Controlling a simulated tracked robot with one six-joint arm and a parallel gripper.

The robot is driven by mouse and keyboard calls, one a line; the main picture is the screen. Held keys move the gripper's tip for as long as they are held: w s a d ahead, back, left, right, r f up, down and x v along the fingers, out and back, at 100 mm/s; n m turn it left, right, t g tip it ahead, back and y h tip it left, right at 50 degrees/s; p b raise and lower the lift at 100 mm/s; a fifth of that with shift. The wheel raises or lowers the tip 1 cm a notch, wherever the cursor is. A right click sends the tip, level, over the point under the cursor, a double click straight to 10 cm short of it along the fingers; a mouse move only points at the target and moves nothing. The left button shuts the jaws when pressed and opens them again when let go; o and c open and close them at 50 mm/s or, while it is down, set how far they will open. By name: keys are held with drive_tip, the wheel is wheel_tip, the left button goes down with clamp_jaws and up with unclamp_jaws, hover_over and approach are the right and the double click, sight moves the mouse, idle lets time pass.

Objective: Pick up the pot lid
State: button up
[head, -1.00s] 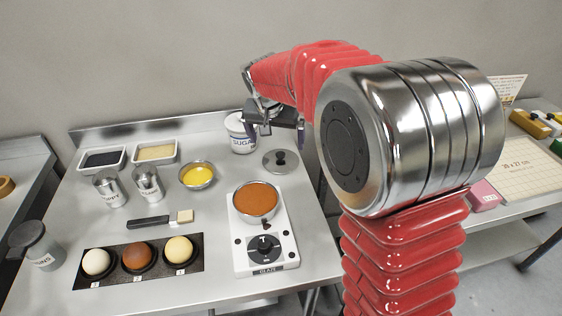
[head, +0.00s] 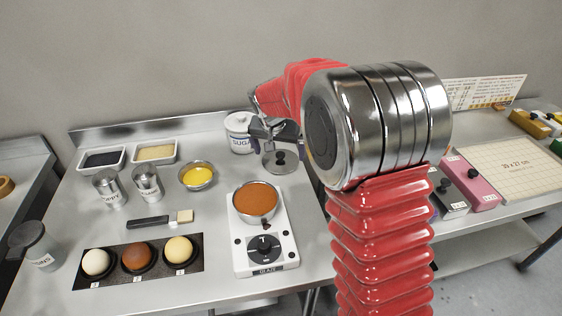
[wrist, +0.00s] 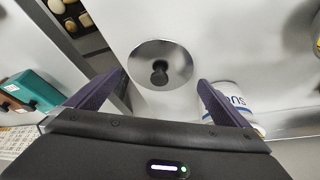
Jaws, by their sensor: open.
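The pot lid (head: 286,162) is a round steel disc with a dark knob, lying flat on the steel table behind the hot plate. It also shows in the wrist view (wrist: 178,59), knob facing the camera, ahead of the fingertips and between their lines. My gripper (head: 272,146) is above the lid's left and back part in the head view and covers some of its rim. In the wrist view my gripper (wrist: 160,84) shows two dark fingers spread wide with nothing between them. I cannot tell the exact height above the knob.
A pan of orange-brown glaze (head: 256,200) sits on the white hot plate (head: 265,247) in front of the lid. A bowl of yellow liquid (head: 197,175) stands to the left.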

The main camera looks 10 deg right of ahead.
sight(280, 155)
drive_tip(key=x, duration=0.3)
drive_tip(key=shift+f, duration=0.1)
idle(0.4)
drive_tip(key=c, duration=0.7)
drive_tip(key=shift+c, duration=0.2)
wheel_tip(280, 155, up, 10)
idle(0.4)
idle(0.5)
